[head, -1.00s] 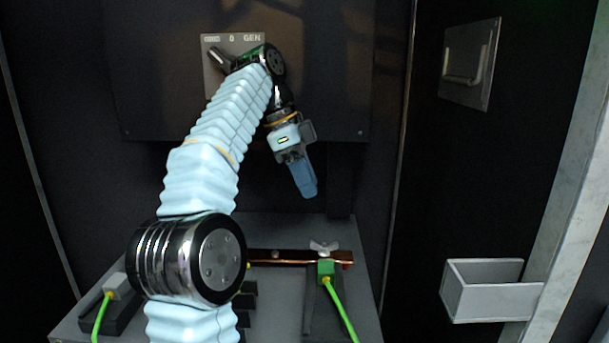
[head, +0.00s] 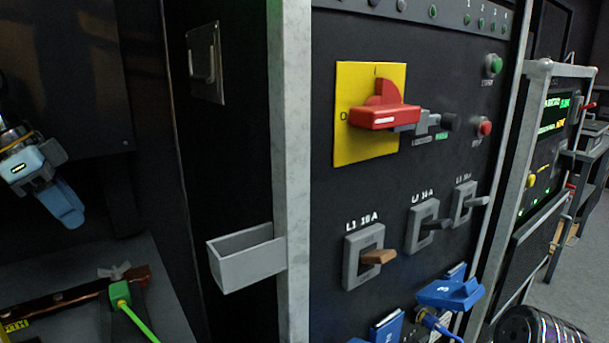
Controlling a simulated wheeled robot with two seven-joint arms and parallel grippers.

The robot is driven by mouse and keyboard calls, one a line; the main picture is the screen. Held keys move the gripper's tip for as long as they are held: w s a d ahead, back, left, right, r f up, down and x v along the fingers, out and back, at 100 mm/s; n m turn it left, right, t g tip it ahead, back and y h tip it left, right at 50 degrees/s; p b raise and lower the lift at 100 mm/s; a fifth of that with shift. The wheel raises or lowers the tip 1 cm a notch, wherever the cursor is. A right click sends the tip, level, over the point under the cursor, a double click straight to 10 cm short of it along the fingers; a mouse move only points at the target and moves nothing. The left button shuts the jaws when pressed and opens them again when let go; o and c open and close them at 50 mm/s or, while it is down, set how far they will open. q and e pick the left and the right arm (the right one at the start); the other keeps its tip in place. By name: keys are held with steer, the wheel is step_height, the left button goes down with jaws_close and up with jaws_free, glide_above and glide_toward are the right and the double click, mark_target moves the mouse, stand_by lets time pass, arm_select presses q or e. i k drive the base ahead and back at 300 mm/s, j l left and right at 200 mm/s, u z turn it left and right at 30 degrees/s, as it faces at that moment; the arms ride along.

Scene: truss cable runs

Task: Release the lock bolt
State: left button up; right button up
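A red rotary handle (head: 384,115) sits on a yellow plate (head: 366,150) on the dark panel, its grip lying level. A grey bolt (head: 410,122) with a black knob (head: 449,122) lies level at the right end of the red handle. It appears to meet or overlap the handle's end; I cannot tell whether it is engaged. A small label (head: 427,141) is below it, too small to read. My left gripper (head: 70,212) hangs at the far left, well away from the bolt. Its fingers overlap from this angle. My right gripper is out of view.
Grey breakers (head: 365,255) and blue sockets (head: 450,292) are below the handle. A pale post (head: 292,180) and an open grey bin (head: 245,262) stand between my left gripper and the panel. A green clamp (head: 120,293) sits on a copper bar at lower left.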

mark_target(449, 122)
steer(key=k+l, duration=0.35)
steer(key=l, duration=0.15)
steer(key=k+l, duration=0.3)
steer(key=l, duration=0.2)
steer(key=k+l, duration=0.35)
steer(key=l, duration=0.15)
